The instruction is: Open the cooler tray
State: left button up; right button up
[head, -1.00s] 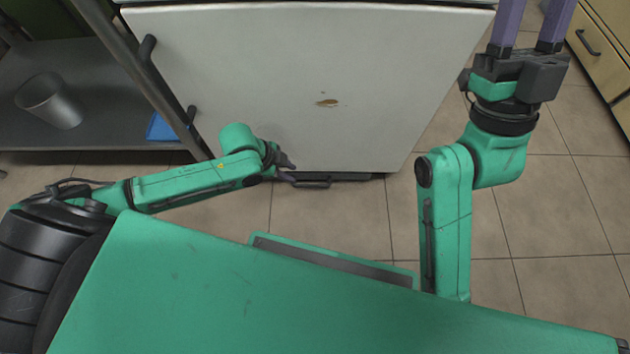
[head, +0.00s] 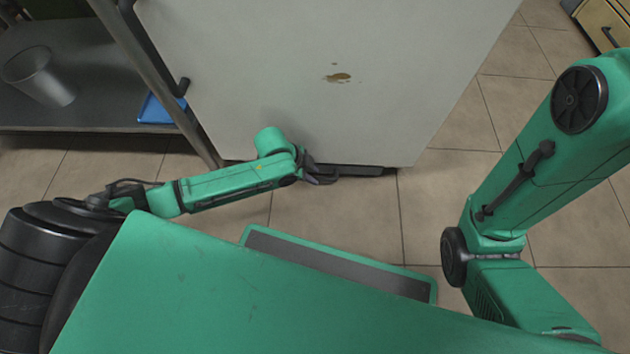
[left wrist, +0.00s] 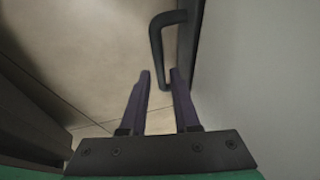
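The white cooler (head: 330,60) stands in front of me, with a brown stain on its face. Its dark tray (head: 372,171) shows as a low strip along the cooler's bottom edge. In the left wrist view, the tray's black handle (left wrist: 158,50) is a bent bar beside the pale cooler face. My left gripper (head: 322,176) is at the tray front in the head view. In the left wrist view its purple fingers (left wrist: 160,73) are apart, and the handle's lower end appears between their tips; whether they touch it I cannot tell. My right gripper is out of view.
A grey metal shelf (head: 90,110) at left holds a grey cup (head: 40,78) and a blue object (head: 158,110). Tiled floor (head: 440,215) lies clear before the cooler. Yellowish drawers (head: 603,22) stand at the far right.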

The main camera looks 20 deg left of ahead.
pick_arm(q)
jog(key=shift+x, duration=0.95)
jog(key=shift+r, duration=0.1)
grip_shut()
dwell(0.5)
